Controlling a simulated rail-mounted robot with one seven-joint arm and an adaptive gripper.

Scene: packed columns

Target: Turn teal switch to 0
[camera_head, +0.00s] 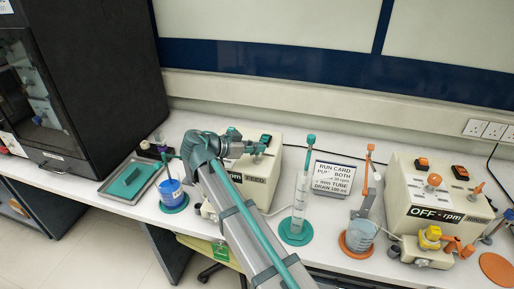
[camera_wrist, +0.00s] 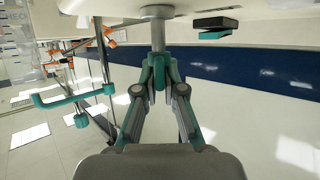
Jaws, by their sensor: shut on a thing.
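My gripper (camera_wrist: 158,78) is shut on a grey stem (camera_wrist: 157,35) that widens where it meets a pale surface, in the wrist view. A black rocker switch with a teal edge (camera_wrist: 215,29) stands to the right of the stem, apart from my fingers. In the head view, my gripper (camera_head: 250,148) is at the top of the pale box with teal parts (camera_head: 257,188), close to the teal rocker switch (camera_head: 265,139). A second teal-marked switch (camera_head: 233,132) is partly covered by my wrist. I cannot read the switch positions.
A beaker of blue liquid (camera_head: 170,190) and a teal tray (camera_head: 127,182) stand left of my arm. A cylinder (camera_head: 301,200), a run card (camera_head: 332,179), an orange-based beaker (camera_head: 361,235) and an orange-switch box (camera_head: 425,195) stand right.

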